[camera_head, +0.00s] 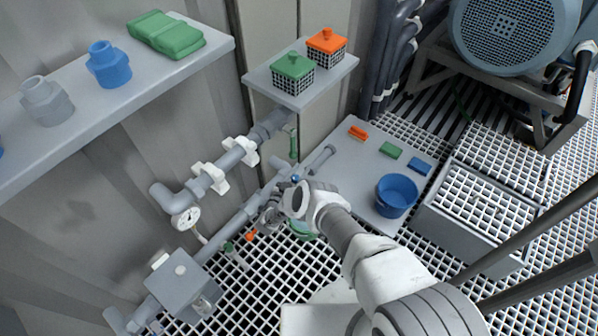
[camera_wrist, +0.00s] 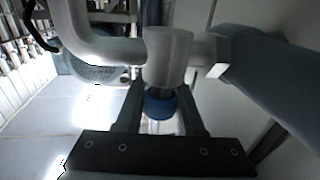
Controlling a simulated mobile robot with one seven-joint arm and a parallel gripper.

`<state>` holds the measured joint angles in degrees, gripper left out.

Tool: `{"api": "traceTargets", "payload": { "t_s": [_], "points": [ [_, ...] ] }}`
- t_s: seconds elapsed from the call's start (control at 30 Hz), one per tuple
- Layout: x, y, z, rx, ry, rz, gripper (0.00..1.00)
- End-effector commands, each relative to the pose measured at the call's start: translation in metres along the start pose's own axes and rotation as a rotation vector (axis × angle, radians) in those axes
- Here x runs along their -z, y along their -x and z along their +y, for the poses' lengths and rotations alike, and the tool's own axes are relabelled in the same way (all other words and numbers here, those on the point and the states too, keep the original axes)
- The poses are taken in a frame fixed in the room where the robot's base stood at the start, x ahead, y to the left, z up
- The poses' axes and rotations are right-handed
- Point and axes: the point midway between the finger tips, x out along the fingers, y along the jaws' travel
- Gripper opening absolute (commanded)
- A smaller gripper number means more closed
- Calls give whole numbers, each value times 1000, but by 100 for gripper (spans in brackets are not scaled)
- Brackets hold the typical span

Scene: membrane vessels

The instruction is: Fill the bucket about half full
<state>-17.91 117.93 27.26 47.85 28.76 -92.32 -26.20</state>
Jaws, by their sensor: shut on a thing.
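The blue bucket (camera_head: 397,195) stands upright on a low grey platform, to the right of my arm. Its open top faces up, and I cannot tell whether it holds any water. My gripper (camera_head: 272,212) is at the pipework left of the bucket, well apart from it. In the wrist view, my gripper (camera_wrist: 160,115) is shut on a small round blue knob (camera_wrist: 160,103), just below a white cylindrical fitting (camera_wrist: 168,55) on a pipe. My wrist hides most of this spot in the head view.
Green, blue and orange blocks (camera_head: 390,150) lie on the platform behind the bucket. A grey grated box (camera_head: 480,205) stands to its right. Grey pipes with a gauge (camera_head: 186,218) run along the left wall. A green round thing (camera_head: 303,229) is partly hidden beside my wrist.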

Motion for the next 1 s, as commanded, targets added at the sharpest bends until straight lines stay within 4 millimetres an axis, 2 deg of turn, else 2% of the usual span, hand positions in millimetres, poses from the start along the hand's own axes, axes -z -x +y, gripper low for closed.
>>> {"api": "traceTargets", "payload": {
  "t_s": [0.37, 0.4, 0.53, 0.57, 0.87, 1.0],
  "points": [
    [1, -1, 0, -5, -2, 3, 0],
    [1, -1, 0, -5, -2, 3, 40],
    [1, -1, 0, -5, -2, 3, 64],
    [1, -1, 0, -4, -2, 2, 67],
    [1, 2, 0, -3, -1, 1, 67],
    [1, 17, -1, -1, 0, 0, 67]
  ]
}}
